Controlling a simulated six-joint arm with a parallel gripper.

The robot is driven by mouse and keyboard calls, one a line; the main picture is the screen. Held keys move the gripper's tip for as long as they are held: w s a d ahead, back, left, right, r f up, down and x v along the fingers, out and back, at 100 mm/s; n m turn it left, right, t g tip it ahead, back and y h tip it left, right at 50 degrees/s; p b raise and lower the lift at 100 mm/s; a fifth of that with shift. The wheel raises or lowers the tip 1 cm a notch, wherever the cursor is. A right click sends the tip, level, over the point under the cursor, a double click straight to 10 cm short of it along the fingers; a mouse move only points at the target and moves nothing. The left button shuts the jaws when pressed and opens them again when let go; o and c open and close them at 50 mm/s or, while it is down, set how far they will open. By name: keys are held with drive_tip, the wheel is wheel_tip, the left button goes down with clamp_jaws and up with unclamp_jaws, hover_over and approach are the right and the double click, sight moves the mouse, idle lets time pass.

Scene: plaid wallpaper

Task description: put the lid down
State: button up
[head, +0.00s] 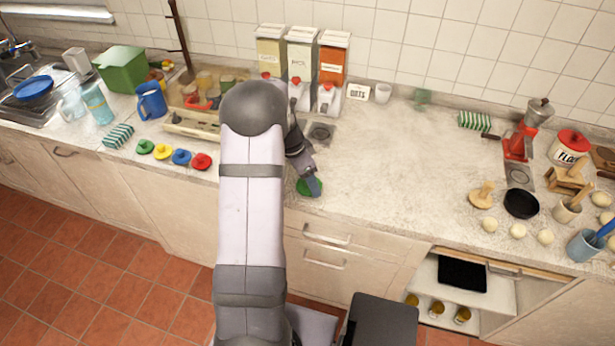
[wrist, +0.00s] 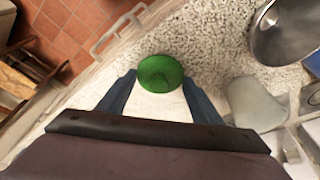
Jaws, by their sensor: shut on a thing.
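My gripper (head: 312,187) reaches over the front edge of the counter, near the middle. It is shut on a round green lid (wrist: 160,72), which sits between the two blue-grey fingertips in the wrist view. In the head view the green lid (head: 303,188) is partly hidden by the gripper and arm. I cannot tell whether the lid touches the counter. A row of similar small knobbed pieces lies on the counter to the left: green (head: 145,146), yellow (head: 163,152), blue (head: 181,157) and red (head: 201,161).
Three cereal dispensers (head: 300,55) stand against the wall behind my gripper. The counter (head: 400,165) to the right is mostly clear. A black pan (head: 521,203) and several pale balls lie farther right. A wooden box (head: 200,126) stands left.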

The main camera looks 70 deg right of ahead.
sight(297, 189)
drive_tip(key=shift+f+b, duration=0.25)
drive_tip(key=shift+b, duration=0.1)
drive_tip(key=o, duration=1)
drive_tip(key=shift+r, duration=0.1)
drive_tip(key=b+v, duration=0.2)
drive_tip(key=v, duration=1)
drive_tip(key=shift+r, duration=0.15)
